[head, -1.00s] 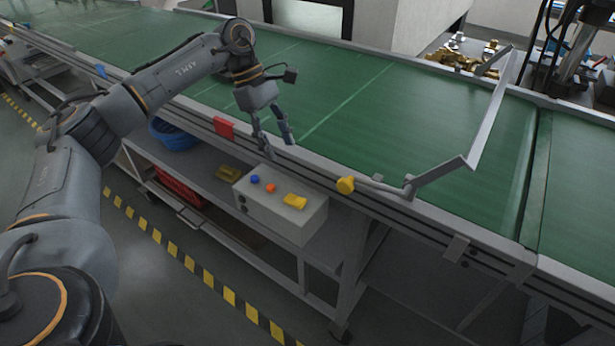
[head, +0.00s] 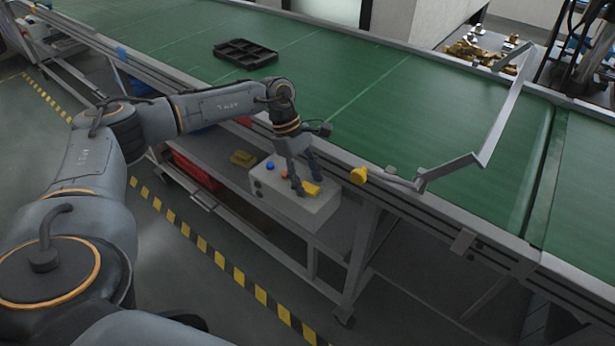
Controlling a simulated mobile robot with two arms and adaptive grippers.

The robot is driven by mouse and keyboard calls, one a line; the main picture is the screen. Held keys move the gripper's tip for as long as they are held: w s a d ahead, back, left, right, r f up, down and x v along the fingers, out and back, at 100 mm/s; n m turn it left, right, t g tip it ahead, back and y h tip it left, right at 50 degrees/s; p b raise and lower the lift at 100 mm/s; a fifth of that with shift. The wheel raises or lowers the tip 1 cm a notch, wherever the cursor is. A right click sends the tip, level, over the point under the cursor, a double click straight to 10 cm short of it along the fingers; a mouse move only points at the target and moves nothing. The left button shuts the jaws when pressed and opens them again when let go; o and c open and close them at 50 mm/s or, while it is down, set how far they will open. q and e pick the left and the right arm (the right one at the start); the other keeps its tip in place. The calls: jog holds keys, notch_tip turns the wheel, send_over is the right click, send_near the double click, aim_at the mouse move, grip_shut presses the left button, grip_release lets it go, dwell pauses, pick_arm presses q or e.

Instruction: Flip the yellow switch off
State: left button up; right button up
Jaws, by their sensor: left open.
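The white control box (head: 283,203) sits on the shelf below the conveyor's near edge. A yellow switch (head: 312,189) is on its top, with a blue button (head: 270,165) and an orange button (head: 284,174) to its left. My left gripper (head: 308,185) points down over the box, with its two fingers apart, at the yellow switch. One fingertip is to the left of the switch and the other is behind it. I cannot tell whether either touches it. The fingers partly cover the switch, so its position is unclear. My right gripper is not in view.
A yellow knob (head: 358,176) sits on the conveyor's near rail, close to a bent metal bar (head: 480,152). A black compartment tray (head: 245,53) lies on the green conveyor (head: 370,110). A yellow object (head: 243,158) and a red crate (head: 196,170) are on the lower shelves.

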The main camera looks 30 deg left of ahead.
pick_arm(q)
jog(key=c, duration=0.3)
grip_shut()
jog(key=shift+s+d+y, duration=0.1)
jog(key=shift+d+y, duration=0.15)
jog(key=shift+y, duration=0.35)
jog(key=shift+d+y, duration=0.25)
jog(key=shift+y, duration=0.85)
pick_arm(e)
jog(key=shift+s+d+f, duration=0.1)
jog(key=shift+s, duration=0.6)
pick_arm(q)
jog(key=shift+o, duration=1.5)
grip_release()
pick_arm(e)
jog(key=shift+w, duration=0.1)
